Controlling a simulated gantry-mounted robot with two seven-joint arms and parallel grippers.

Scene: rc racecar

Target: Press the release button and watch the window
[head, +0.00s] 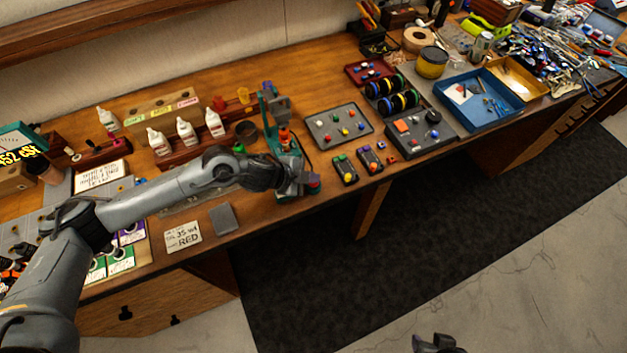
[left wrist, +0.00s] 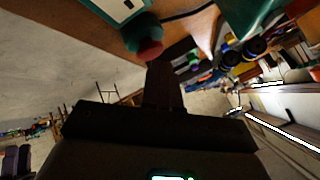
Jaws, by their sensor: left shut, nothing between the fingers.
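A green bench device (head: 285,158) stands near the front edge of the table. A red button (head: 314,184) shows low at its front right. In the left wrist view, a red-capped button with a green collar (left wrist: 149,50) sits beside a pale panel with a small display window (left wrist: 128,4), cut off by the top edge. My left gripper (head: 296,184) is shut and empty, low at the device's front. Its dark fingers (left wrist: 163,78) point at the red cap; I cannot tell whether they touch it. My right gripper (head: 436,344) shows only partly at the bottom edge.
A grey tray of coloured pieces (head: 338,126) and two small dark car-like pieces (head: 344,168) lie right of the device. White bottles (head: 186,132) stand behind my left arm. A card marked RED (head: 183,237) and a grey block (head: 223,218) lie near the front edge.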

